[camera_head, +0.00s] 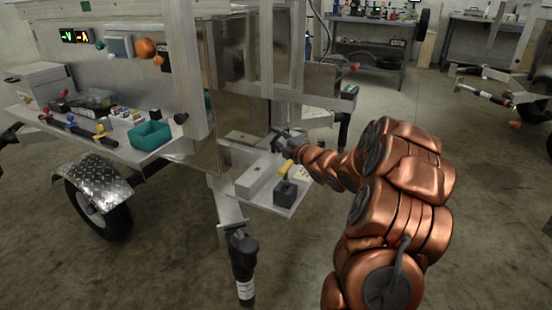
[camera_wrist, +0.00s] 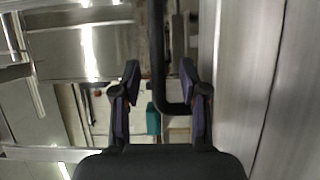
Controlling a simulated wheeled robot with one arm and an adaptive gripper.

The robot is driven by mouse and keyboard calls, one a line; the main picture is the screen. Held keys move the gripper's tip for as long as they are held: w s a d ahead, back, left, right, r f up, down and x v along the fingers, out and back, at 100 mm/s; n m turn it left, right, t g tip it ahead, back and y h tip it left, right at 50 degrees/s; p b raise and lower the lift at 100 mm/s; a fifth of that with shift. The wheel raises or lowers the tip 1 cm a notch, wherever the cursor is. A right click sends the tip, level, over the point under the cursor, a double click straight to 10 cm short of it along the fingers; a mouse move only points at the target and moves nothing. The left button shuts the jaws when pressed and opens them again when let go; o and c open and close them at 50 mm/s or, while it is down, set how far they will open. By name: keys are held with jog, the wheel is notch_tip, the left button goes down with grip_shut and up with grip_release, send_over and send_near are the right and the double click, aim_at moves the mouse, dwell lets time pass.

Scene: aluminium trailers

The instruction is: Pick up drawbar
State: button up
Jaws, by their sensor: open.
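My gripper (camera_head: 283,142) is at the end of my copper-coloured arm, beside the front of the aluminium trailer, above a small low platform. In the wrist view my gripper (camera_wrist: 160,70) has its two dark purple fingers apart. A dark bent bar (camera_wrist: 158,60), possibly the drawbar, runs down between the fingers and curves to the right. I cannot tell whether either finger touches it. In the head view I cannot make out this bar clearly near the gripper.
The low platform (camera_head: 262,203) carries a grey block and a black box (camera_head: 285,194). A trailer shelf at left holds a teal bin (camera_head: 150,136) and small items. A support leg (camera_head: 243,265) stands in front. A workbench (camera_head: 372,30) is behind.

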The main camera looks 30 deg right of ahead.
jog(key=shift+c, duration=0.2)
grip_shut()
jog(key=shift+r, duration=0.1)
dwell(0.5)
